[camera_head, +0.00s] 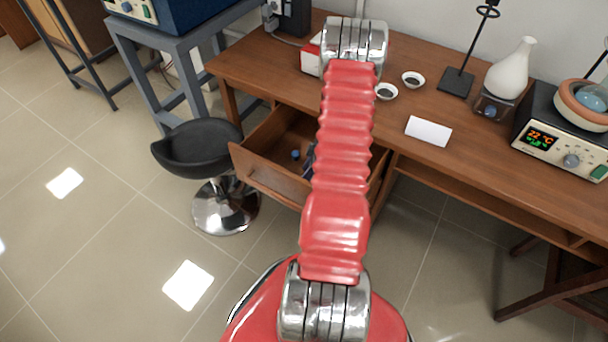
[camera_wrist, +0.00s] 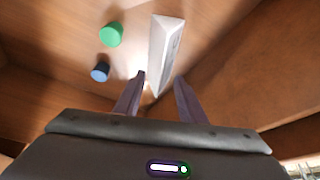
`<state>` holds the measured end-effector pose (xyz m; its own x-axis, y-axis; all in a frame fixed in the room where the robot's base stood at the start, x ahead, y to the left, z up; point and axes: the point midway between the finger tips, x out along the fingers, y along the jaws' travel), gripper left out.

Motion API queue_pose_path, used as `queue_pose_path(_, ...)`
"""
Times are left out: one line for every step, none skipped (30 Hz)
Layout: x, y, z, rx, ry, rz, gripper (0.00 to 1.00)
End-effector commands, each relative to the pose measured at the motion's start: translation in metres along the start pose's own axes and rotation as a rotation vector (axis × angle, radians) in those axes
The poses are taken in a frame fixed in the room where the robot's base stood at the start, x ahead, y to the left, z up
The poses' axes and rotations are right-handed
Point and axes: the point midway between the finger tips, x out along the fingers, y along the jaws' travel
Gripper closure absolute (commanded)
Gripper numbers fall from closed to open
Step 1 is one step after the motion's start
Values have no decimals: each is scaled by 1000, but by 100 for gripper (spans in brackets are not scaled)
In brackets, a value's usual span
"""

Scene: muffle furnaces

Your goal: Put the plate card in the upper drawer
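A white folded, wedge-shaped card with faint grey markings, which looks like the plate card (camera_wrist: 165,45), is in the wrist view inside a wooden drawer (camera_wrist: 235,75). My gripper (camera_wrist: 160,77) points into the drawer, with the card's near end between its fingers. The fingers stand apart, with a narrow gap visible on each side of the card. I cannot tell whether the card touches the drawer floor. In the head view the pulled-out drawer (camera_head: 265,181) is under the desk, and my arm hides my gripper and the card.
A green cap (camera_wrist: 111,35) and a blue cap (camera_wrist: 100,72) lie in the drawer left of the card. A black stool (camera_head: 197,147) stands left of the drawer.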

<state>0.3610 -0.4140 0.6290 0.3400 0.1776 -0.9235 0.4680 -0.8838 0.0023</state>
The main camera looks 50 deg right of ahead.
Motion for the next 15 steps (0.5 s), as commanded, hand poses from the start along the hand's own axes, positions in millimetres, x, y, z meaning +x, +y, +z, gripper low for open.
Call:
queue_pose_path(-9, 1, 0, 1, 0, 4, 63)
queue_pose_path(-13, 1, 0, 1, 0, 4, 63)
queue_pose_path(-19, 1, 0, 0, 0, 4, 63)
queue_pose_path(-24, 1, 0, 0, 0, 4, 63)
queue_pose_path(-28, 1, 0, 1, 1, 3, 63)
queue_pose_path(-34, 1, 0, 0, 0, 3, 63)
queue_pose_path(-39, 1, 0, -1, 0, 3, 63)
queue_pose_path(-43, 1, 0, 0, 0, 4, 63)
queue_pose_path(-49, 1, 0, 1, 0, 3, 63)
queue_pose_path(-54, 1, 0, 0, 0, 3, 63)
queue_pose_path(-58, 1, 0, 0, 0, 3, 63)
queue_pose_path(-64, 1, 0, 1, 0, 3, 63)
queue_pose_path(-68, 1, 0, 0, -1, 4, 63)
queue_pose_path(-72, 1, 0, 0, 0, 4, 63)
queue_pose_path(-77, 1, 0, 1, 1, 2, 63)
